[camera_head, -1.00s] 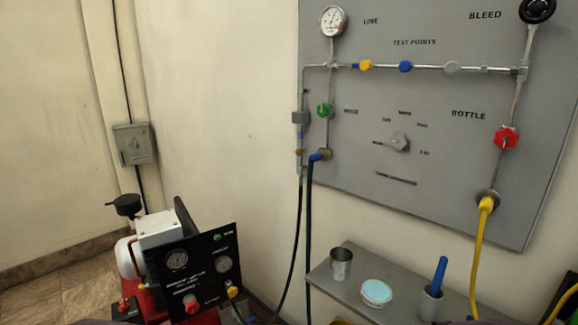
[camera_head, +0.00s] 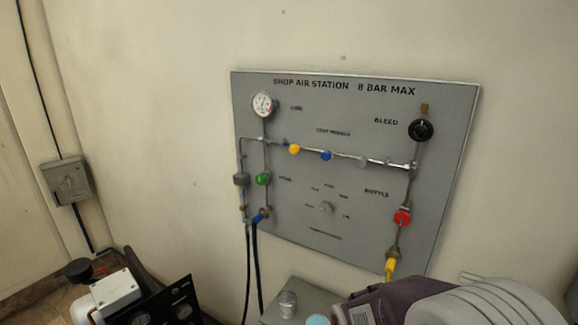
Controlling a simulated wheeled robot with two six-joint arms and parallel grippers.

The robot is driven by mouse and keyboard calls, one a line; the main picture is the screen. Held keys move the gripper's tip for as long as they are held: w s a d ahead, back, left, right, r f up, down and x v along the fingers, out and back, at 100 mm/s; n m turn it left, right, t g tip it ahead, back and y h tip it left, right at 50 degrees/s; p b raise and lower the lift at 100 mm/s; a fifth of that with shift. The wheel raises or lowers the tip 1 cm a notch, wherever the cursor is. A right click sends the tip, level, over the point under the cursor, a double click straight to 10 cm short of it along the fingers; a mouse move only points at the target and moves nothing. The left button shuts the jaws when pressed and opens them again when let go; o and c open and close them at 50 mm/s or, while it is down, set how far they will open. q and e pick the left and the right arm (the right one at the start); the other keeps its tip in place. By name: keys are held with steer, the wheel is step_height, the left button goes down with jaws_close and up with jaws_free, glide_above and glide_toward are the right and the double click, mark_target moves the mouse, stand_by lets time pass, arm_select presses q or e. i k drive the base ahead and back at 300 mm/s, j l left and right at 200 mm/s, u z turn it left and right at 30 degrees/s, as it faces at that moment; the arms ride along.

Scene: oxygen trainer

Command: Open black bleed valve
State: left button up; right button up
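The black bleed valve (camera_head: 421,130) is a round black knob at the upper right of the grey wall panel (camera_head: 300,240), beside the word BLEED. It sits on the pipe above the red bottle valve knob (camera_head: 402,217), with a short brass-coloured fitting (camera_head: 424,109) above it. Nothing covers or touches it. Part of my own arm shows at the lower right, below the panel and apart from the knob. Neither gripper's fingers show. Whether the valve is open or shut cannot be told from its look.
The panel also bears a gauge (camera_head: 263,104), a green knob (camera_head: 262,179), yellow (camera_head: 294,149) and blue (camera_head: 326,155) fittings. A shelf (camera_head: 284,311) holds a metal cup (camera_head: 287,303). A compressor (camera_head: 115,294) stands lower left.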

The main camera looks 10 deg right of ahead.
mark_target(420, 131)
steer(key=z, duration=1.35)
